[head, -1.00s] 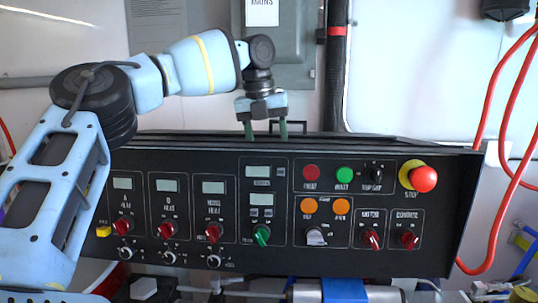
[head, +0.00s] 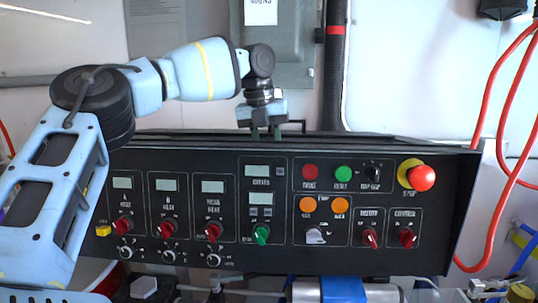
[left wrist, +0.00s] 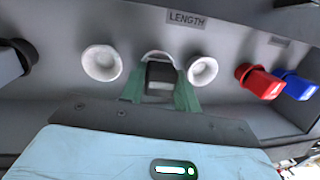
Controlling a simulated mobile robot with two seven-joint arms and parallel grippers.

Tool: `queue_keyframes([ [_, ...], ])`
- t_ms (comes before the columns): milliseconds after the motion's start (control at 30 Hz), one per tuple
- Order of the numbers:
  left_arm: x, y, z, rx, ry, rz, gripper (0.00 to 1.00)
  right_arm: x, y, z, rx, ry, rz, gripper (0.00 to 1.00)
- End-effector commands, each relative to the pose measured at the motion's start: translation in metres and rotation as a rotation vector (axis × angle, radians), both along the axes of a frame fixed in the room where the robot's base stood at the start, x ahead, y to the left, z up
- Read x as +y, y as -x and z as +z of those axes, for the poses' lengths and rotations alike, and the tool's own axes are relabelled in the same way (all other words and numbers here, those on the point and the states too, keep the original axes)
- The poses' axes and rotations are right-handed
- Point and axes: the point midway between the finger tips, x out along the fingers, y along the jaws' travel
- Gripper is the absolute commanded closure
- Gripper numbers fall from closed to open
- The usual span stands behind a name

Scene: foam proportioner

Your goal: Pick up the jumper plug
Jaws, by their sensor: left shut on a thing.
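My left gripper (head: 266,133) reaches down behind the top edge of the black control panel, so its fingertips are partly hidden in the head view. In the left wrist view its two green fingers (left wrist: 160,90) are shut on a small dark block, which looks like the jumper plug (left wrist: 160,76). The plug sits between the fingers, right at a pale round socket (left wrist: 158,54) under the LENGTH label. I cannot tell whether it is still seated there. My right gripper is in neither view.
Pale round sockets stand left (left wrist: 101,62) and right (left wrist: 202,71) of the plug. A red connector (left wrist: 260,81), a blue connector (left wrist: 295,86) and a black one (left wrist: 14,60) are farther out. The control panel (head: 290,262) has knobs and a red stop button (head: 421,178).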

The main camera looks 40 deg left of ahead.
Motion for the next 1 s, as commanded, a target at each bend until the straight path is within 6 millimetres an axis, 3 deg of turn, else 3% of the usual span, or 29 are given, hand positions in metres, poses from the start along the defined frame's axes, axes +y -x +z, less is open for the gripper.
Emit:
queue_keyframes([
  [167,0.000,0.000,0.000,0.001,0.001,0.000,0.92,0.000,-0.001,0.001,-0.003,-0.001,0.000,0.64],
  [267,0.000,0.000,0.003,0.001,0.000,-0.001,1.00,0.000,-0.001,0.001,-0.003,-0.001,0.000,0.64],
  [367,-0.001,-0.001,0.011,-0.001,-0.001,0.000,1.00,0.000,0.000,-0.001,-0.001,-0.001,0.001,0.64],
  [800,-0.001,-0.001,0.071,-0.002,0.000,0.000,1.00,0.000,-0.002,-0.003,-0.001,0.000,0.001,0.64],
  [1000,0.000,0.000,0.089,-0.002,-0.001,0.000,1.00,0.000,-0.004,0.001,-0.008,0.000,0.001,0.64],
])
